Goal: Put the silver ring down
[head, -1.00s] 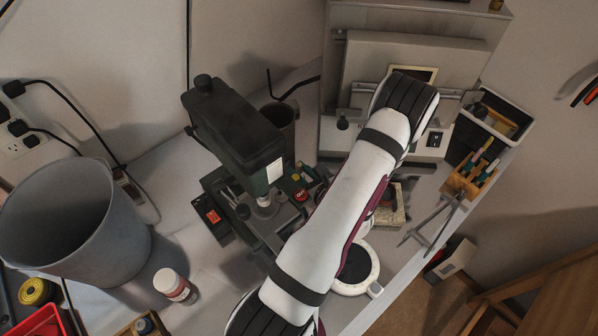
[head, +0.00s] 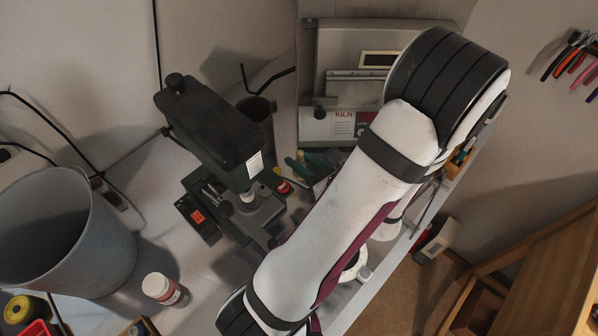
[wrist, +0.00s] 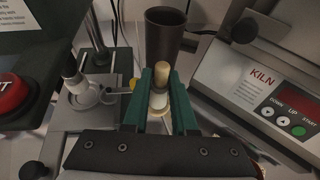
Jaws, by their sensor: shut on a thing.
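My gripper (wrist: 158,105), with two green fingers, shows in the wrist view. Its fingers are closed on a small pale, silvery piece (wrist: 158,99), which I take to be the silver ring; its hole is not clear at this size. A short cream-topped cylinder (wrist: 160,76) shows just beyond the fingertips, and I cannot tell whether it touches the held piece. In the head view my white arm covers most of the work area, and the ring cannot be made out there.
A dark green bench press (head: 215,125) stands left of my arm. A dark cup (wrist: 165,38) is beyond the fingers. The kiln (wrist: 262,85) is at right in the wrist view. A grey bucket (head: 60,225) and a white jar (head: 158,287) stand left.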

